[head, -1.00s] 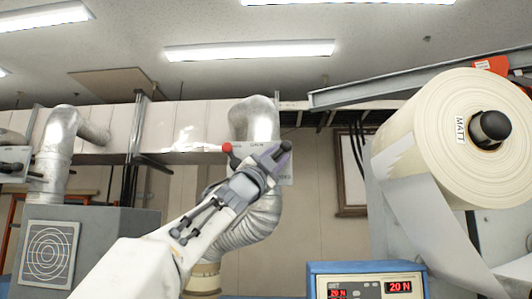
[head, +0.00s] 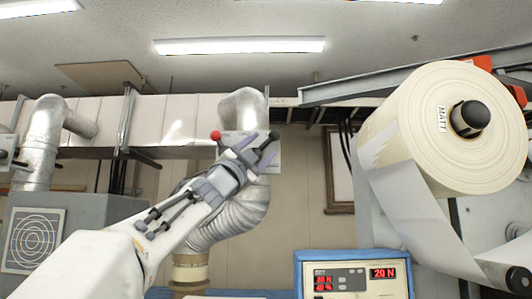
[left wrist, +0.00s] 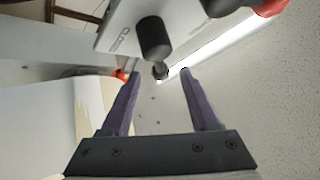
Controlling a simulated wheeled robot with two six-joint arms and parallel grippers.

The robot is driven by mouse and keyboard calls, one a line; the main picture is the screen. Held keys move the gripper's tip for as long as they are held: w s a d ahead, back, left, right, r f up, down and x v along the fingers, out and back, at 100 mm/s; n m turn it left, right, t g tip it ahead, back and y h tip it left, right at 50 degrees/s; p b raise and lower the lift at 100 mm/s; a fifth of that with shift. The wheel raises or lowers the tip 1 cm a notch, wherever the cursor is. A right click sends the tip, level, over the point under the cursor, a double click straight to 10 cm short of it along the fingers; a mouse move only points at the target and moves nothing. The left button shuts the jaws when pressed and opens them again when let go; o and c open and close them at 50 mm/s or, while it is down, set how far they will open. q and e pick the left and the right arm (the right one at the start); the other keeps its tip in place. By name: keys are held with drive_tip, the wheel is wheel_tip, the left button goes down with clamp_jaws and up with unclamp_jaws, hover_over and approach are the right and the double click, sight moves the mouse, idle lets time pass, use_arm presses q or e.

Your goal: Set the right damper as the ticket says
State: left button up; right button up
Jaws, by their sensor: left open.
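The right damper is on the silver duct (head: 243,104) in the middle of the head view. Its pale plate (head: 275,160) is partly hidden by my left gripper. A red ball (head: 216,135) shows left of the gripper and a black end (head: 274,135) to its right. My left gripper (head: 258,148) is in front of the plate, open. In the left wrist view, its purple fingers (left wrist: 158,74) are apart. The plate (left wrist: 118,30), a black cylinder (left wrist: 155,38) and a small dark knob (left wrist: 160,71) lie ahead of them; the red ball (left wrist: 271,6) is at upper right. No readable ticket shows.
A large MATT web roll (head: 425,130) stands at right. A blue control box (head: 355,275) with red readouts is below it. Another silver duct (head: 40,140) stands at left above a grey cabinet (head: 85,215). A framed board (head: 338,180) hangs behind.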

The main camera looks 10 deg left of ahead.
use_arm(q)
drive_tip(key=b+v, duration=0.3)
drive_tip(key=v, duration=0.4)
idle(0.3)
